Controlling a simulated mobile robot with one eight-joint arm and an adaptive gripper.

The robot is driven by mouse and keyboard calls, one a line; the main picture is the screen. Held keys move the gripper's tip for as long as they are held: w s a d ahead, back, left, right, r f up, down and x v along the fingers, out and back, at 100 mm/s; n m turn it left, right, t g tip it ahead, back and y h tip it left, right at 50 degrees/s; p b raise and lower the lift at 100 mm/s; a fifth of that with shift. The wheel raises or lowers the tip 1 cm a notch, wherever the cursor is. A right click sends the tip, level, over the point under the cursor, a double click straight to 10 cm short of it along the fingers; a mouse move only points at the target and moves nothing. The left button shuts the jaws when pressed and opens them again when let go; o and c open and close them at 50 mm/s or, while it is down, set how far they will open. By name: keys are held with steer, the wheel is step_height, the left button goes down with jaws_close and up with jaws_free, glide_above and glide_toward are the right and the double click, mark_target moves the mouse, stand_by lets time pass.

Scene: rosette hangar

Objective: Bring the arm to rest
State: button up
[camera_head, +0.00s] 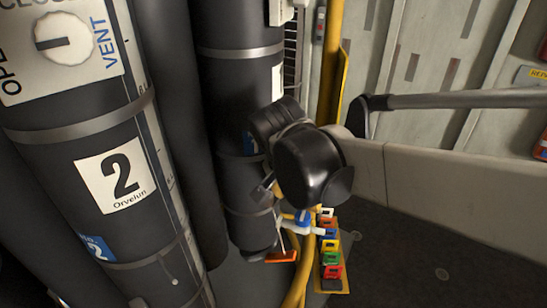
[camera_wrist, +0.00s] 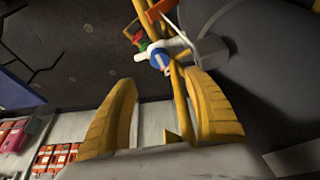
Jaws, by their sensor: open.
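My gripper (camera_wrist: 160,82) shows in the wrist view with its two yellow fingers spread apart and nothing held between them. Just beyond the fingertips is a white fitting with a blue part (camera_wrist: 162,60), on or beside a yellow pipe. I cannot tell whether a finger touches it. In the head view my black arm (camera_head: 308,168) reaches out at the middle and hides most of the gripper. The blue and white fitting (camera_head: 303,222) shows just below the arm.
Dark cylinders, one with a "2" label (camera_head: 115,175), stand close on the left. A strip of coloured tags (camera_head: 331,258) and an orange piece (camera_head: 282,257) lie below the arm. A grey bar (camera_head: 455,100) and low wall (camera_head: 440,180) are right. Dark floor (camera_head: 410,255) is open at lower right.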

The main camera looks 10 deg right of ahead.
steer(key=s+d+f+n+t+y+b, duration=0.3)
steer(key=s+f+n+b, duration=0.3)
steer(key=s+n, duration=0.2)
steer(key=shift+s+f+t, duration=0.35)
steer(key=shift+s+t, duration=0.15)
steer(key=shift+s, duration=0.25)
stand_by(1.5)
